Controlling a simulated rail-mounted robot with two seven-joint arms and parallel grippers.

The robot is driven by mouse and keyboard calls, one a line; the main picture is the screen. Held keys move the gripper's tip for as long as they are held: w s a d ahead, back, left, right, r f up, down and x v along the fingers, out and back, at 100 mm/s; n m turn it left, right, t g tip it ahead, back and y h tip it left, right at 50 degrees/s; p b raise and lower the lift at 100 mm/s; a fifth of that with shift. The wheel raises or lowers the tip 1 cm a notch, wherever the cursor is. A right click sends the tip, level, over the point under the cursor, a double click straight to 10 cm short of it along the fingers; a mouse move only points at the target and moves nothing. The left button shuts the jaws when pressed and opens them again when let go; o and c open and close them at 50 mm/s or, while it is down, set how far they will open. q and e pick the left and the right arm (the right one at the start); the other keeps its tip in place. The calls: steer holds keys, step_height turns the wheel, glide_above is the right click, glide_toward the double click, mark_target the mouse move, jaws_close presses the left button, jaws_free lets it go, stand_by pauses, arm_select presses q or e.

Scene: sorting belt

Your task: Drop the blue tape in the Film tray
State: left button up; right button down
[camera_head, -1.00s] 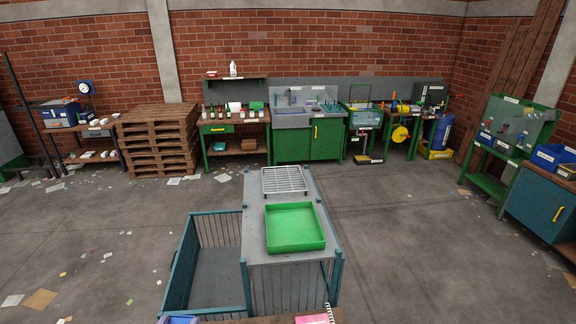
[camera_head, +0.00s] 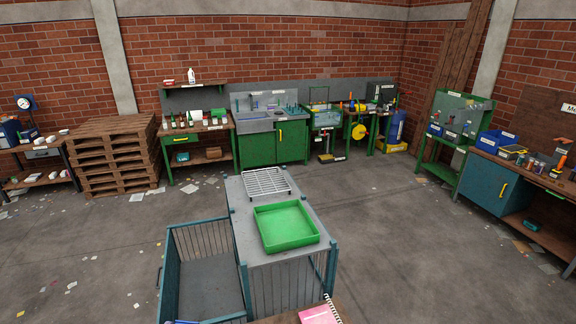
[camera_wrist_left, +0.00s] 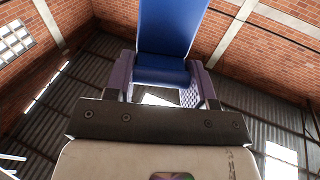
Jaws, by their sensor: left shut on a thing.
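In the left wrist view my left gripper (camera_wrist_left: 163,78) has its two purple fingers shut on a blue thing, which I take for the blue tape (camera_wrist_left: 168,30). The tape stands out beyond the fingertips, and its far end is cut off by the top edge of the frame. Neither gripper shows in the head view. No tray can be read as the Film tray; the labels are too small. A labelled blue bin (camera_head: 496,142) stands on the right-hand workbench.
A green tray (camera_head: 318,238) and a wire rack (camera_head: 268,182) lie on a grey table (camera_head: 240,207) ahead. A teal railed pen (camera_head: 166,262) stands left of it. Stacked pallets (camera_head: 117,155) and green benches line the back wall. Open floor lies to the right.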

arm_select(q)
steer(key=s+f+m+g+h+b, duration=0.3)
steer(key=f+m+h, duration=0.35)
steer(key=f, duration=0.65)
steer(key=s+f+m+g+h+b, duration=0.3)
steer(key=f+m+h, duration=0.4)
steer(key=f, duration=0.6)
steer(key=s+a+f+m+g+h+b, duration=0.25)
steer(key=s+a+f+g, duration=0.3)
steer(key=s+f, duration=0.3)
steer(key=s+a+f+m+g+h+b, duration=0.1)
steer(key=s+a+f+g+b, duration=0.2)
steer(key=s+a+f+g, duration=0.45)
step_height(320, 180, down, 6)
steer(key=s+d+t+b, duration=0.1)
steer(key=d+b, duration=0.1)
steer(key=b, duration=0.3)
steer(key=shift+s+d+r, duration=0.15)
steer(key=shift+s+d, duration=0.15)
steer(key=o, duration=1)
